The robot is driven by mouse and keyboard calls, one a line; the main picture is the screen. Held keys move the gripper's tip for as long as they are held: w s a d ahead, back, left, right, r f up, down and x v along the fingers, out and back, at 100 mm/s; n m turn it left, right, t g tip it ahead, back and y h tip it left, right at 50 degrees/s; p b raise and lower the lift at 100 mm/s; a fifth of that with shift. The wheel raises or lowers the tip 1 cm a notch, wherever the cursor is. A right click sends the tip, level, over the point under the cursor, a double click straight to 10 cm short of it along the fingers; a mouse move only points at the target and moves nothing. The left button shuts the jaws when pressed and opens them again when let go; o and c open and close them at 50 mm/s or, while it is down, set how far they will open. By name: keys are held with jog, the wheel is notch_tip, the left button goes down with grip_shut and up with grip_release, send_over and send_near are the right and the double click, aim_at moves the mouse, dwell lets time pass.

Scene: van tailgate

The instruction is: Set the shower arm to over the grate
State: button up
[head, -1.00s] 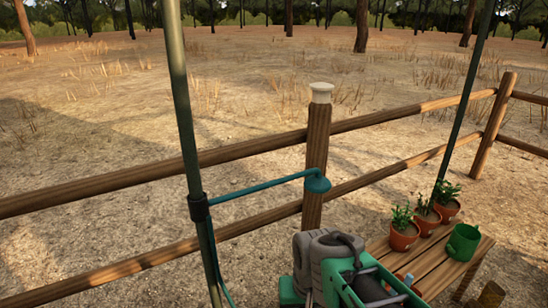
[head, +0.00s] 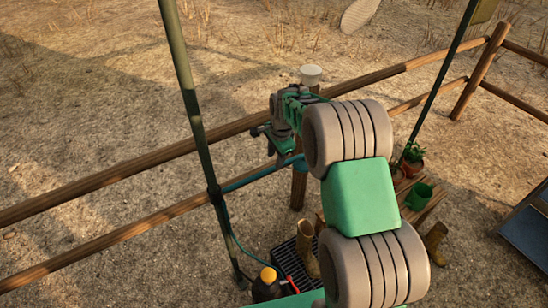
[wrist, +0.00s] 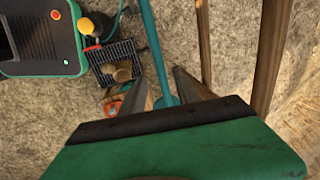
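The teal shower arm (head: 250,177) reaches out to the right from a dark pole (head: 193,120). Its outer end and head are mostly hidden by my gripper and arm in the head view. In the wrist view the shower arm (wrist: 151,48) runs down between my two fingers. My gripper (head: 273,143) is at the outer end of the shower arm; its fingers (wrist: 167,88) stand apart on either side of it, with gaps showing. The black grate (head: 286,258) lies on the ground near the pole's foot, and also shows in the wrist view (wrist: 103,55), left of the shower arm.
A boot (head: 306,248) stands at the grate. A black container with an orange cap (head: 268,276) is beside it. A wooden fence (head: 130,170) runs behind. A green watering can (head: 419,196) and potted plants are on a bench at right.

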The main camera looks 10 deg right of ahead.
aim_at(273, 167)
jog(key=f, duration=0.2)
jog(key=w+f+p, duration=0.1)
jog(key=f, duration=0.2)
jog(key=shift+a, duration=0.2)
jog(key=shift+c, duration=0.2)
grip_shut()
dwell(1.0)
